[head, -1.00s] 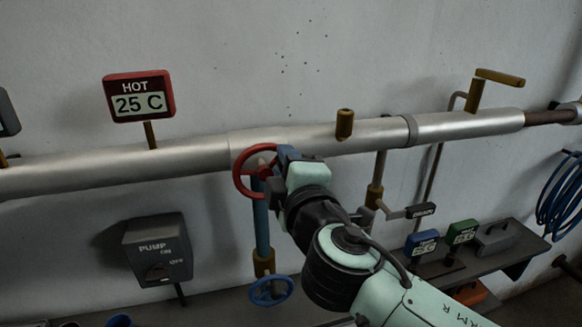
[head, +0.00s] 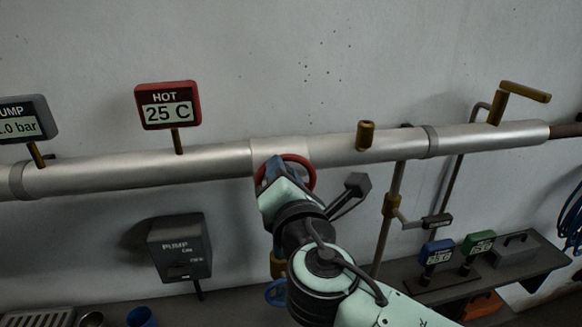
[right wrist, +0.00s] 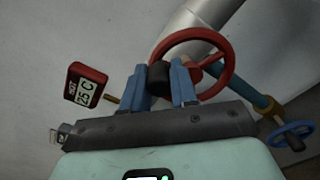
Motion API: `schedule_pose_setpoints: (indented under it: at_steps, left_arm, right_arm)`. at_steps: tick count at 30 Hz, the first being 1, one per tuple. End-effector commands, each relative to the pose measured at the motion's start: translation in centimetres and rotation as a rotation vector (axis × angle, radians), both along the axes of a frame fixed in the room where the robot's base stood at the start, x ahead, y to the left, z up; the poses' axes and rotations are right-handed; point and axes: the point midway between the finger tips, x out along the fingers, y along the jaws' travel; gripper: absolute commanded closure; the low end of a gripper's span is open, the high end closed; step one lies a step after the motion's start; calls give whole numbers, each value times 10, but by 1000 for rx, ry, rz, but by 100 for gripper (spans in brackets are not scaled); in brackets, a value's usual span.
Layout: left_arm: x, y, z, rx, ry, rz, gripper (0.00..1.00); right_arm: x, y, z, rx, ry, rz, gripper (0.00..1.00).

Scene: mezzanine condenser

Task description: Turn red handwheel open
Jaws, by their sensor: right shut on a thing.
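The red handwheel (head: 312,175) is in front of the silver pipe (head: 105,175) in the head view, its left part hidden by my right gripper (head: 270,170). In the right wrist view the wheel's red rim (right wrist: 229,62) shows with its hub and spokes. My right gripper (right wrist: 160,78) is shut on the wheel's black knob (right wrist: 159,75), with one blue finger on each side, at the rim's left part. My left gripper is not in view.
A red HOT sign (head: 167,105) reads 25 C above the pipe. A blue handwheel (head: 275,293) is below, partly hidden by my arm. A dark PUMP box (head: 180,247) is on the wall at left. A shelf (head: 445,289) with small signs stands at right.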

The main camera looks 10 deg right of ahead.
Motion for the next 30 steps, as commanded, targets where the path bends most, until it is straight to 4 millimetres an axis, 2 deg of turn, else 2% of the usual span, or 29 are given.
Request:
schedule_pose_setpoints:
  at_steps: [6,15,30]
  left_arm:
    - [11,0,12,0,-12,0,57]
    - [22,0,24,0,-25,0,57]
    - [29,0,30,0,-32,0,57]
  right_arm:
    - [0,8,0,-205,-11,1,100]
    - [-1,17,-6,-424,-17,1,100]
    - [-1,21,-12,-566,-21,1,100]
